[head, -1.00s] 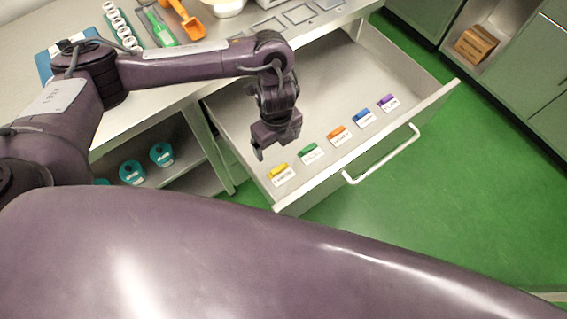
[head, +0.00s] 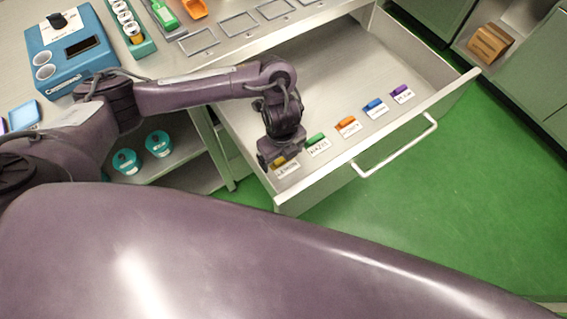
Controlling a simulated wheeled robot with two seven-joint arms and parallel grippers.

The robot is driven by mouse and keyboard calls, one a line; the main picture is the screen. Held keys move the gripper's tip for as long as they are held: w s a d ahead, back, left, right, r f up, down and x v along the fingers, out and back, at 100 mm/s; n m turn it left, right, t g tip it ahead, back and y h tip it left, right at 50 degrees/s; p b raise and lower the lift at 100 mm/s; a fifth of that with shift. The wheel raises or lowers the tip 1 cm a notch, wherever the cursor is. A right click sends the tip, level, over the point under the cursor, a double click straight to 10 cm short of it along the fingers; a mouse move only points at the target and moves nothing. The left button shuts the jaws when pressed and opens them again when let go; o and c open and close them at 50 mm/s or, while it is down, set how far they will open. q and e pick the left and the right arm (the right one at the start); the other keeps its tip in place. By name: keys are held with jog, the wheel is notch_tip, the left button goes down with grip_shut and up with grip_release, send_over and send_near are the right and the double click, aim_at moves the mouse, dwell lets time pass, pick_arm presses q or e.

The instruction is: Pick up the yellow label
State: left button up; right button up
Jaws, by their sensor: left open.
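The yellow label (head: 288,171) lies at the near left end of a row of labels in the open drawer. It has a yellow top strip and a white face with dark lettering, and my gripper covers part of the strip. My left gripper (head: 272,163) is open, pointing down right over the label's left part. I cannot tell whether it touches the label. My right gripper is not in view.
Green (head: 317,143), orange (head: 346,126), blue (head: 375,107) and purple (head: 402,93) labels continue the row. The open drawer (head: 330,70) has a front wall with a white handle (head: 398,148). A blue device (head: 70,50) stands on the counter. Teal tubs (head: 158,143) stand on the shelf below.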

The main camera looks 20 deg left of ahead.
pick_arm(q)
jog(key=shift+f, duration=0.6)
jog(key=shift+w, duration=0.1)
jog(key=c, duration=1.1)
jog(key=shift+o, duration=0.2)
jog(key=shift+r, duration=0.2)
